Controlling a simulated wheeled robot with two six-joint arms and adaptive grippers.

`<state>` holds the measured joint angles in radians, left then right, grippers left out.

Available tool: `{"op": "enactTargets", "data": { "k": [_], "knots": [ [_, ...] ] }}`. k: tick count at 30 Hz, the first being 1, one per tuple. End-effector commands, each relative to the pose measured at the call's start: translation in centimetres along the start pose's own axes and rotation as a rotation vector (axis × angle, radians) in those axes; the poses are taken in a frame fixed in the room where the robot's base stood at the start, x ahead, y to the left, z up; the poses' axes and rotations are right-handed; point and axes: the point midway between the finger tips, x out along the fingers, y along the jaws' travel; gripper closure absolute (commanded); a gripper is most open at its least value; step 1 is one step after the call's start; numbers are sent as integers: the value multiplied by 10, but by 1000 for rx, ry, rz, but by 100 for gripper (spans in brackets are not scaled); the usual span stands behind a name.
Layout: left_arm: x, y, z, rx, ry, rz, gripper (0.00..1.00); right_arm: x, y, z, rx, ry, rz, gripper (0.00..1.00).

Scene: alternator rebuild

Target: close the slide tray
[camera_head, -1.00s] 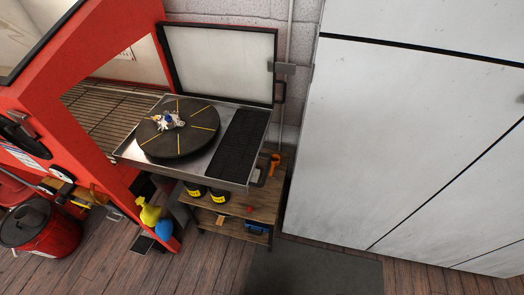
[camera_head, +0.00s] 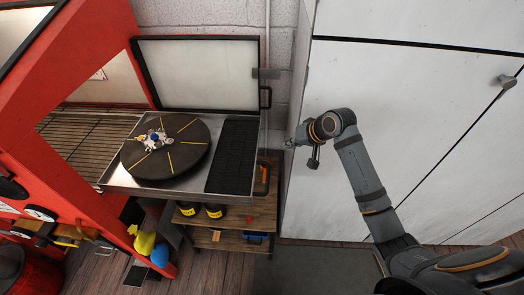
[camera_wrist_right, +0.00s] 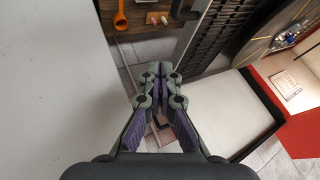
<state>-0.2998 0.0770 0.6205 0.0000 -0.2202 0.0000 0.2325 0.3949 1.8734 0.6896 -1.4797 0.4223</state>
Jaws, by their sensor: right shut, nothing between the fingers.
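The slide tray (camera_head: 118,180) is a metal tray pulled out of the red cabinet's side opening. It carries a dark round turntable (camera_head: 140,165) with yellow lines and a black ribbed mat (camera_head: 233,155). A small metal part with a blue piece (camera_head: 157,136) sits on the turntable. My right gripper (camera_head: 288,144) is to the right of the tray, apart from it, in front of the white cabinet. In the right wrist view the right gripper (camera_wrist_right: 157,72) is shut and empty, with the tray's mat edge (camera_wrist_right: 200,50) at upper right. My left gripper is not in view.
The red cabinet (camera_head: 50,150) stands at left with its white door panel (camera_head: 198,75) open behind the tray. A wooden shelf (camera_head: 225,238) with bottles stands below the tray. A tall white cabinet (camera_head: 400,90) stands close at right. An orange tool (camera_wrist_right: 120,15) shows in the wrist view.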

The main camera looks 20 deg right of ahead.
Motion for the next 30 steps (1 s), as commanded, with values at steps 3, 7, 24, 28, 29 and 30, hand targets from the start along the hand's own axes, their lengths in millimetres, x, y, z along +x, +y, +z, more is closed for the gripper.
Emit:
{"op": "enactTargets", "data": {
  "k": [3,7,24,28,29,30],
  "knots": [
    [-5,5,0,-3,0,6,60,19,-3,1,5,-5,-5,100],
    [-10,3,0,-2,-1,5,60,48,-3,0,5,-4,-5,100],
    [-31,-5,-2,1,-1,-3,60,111,-35,1,0,-1,0,100],
    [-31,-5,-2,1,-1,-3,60,112,-36,1,0,0,1,100],
    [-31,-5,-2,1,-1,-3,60,112,-36,1,0,0,1,100],
    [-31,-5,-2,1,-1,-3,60,112,-35,1,0,0,1,100]
  ]
}}
